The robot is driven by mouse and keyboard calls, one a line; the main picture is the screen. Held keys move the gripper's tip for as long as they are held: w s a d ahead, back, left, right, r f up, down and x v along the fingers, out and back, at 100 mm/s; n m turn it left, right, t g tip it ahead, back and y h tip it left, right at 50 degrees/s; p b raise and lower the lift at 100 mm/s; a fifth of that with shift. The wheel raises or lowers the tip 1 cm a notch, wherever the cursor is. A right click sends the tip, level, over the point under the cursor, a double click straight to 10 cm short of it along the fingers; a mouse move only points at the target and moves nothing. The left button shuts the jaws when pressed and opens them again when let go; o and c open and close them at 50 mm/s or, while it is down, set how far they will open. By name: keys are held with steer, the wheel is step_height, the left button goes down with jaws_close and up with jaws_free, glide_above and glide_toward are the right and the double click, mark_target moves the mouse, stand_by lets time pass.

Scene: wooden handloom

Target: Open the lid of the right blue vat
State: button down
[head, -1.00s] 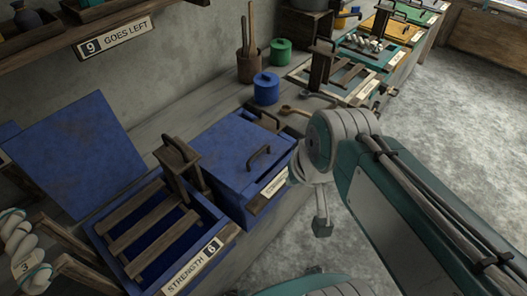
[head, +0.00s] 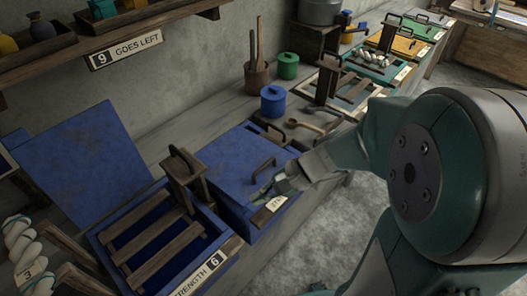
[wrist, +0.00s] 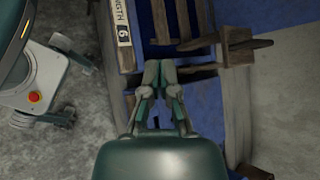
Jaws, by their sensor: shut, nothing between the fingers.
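The right blue vat (head: 228,206) stands on the bench with its flat blue lid (head: 229,158) down. A dark bar handle (head: 262,168) rises from the lid near its right side. My gripper (head: 262,190) is shut and empty, at the front edge of the lid, close to the handle and above the vat's label. I cannot tell whether it touches the lid. In the wrist view my gripper (wrist: 160,68) points toward blue surfaces, and the handle cannot be made out there.
Left of it, the open vat labelled STRENGTH 6 (head: 200,275) holds wooden slats, its lid (head: 80,165) tilted back. A wooden post (head: 183,170) stands between the vats. A blue pot (head: 272,102) and wooden ladle (head: 305,126) lie behind. Open floor is in front.

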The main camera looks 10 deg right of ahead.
steer(key=w+d+f+m+t+y, duration=0.1)
steer(key=w+f+m+t+y, duration=0.15)
steer(key=w+m, duration=0.2)
steer(key=m+t+h, duration=0.3)
steer(key=m+t, duration=0.9)
steer(key=m, duration=0.3)
glide_toward(265, 165)
steer(key=shift+g, duration=0.25)
steer(key=x, duration=0.2)
steer(key=r+x, duration=0.1)
steer(key=x, duration=0.5)
steer(key=shift+w+a+r, duration=0.15)
steer(key=shift+r, duration=0.25)
steer(key=shift+w+a+r+h, duration=0.1)
steer(key=shift+r+h, duration=0.1)
steer(key=shift+r, duration=0.15)
steer(key=shift+w+a+r+h, duration=0.1)
steer(key=shift+r+h, duration=0.05)
steer(key=shift+r, duration=0.25)
steer(key=shift+w+a+r+g, duration=0.15)
steer(key=shift+w+r+g, duration=0.15)
steer(key=shift+r, duration=0.25)
steer(key=shift+w+a+r+g, duration=0.15)
steer(key=shift+r+g, duration=0.15)
steer(key=shift+r, duration=0.3)
steer(key=shift+d, duration=0.1)
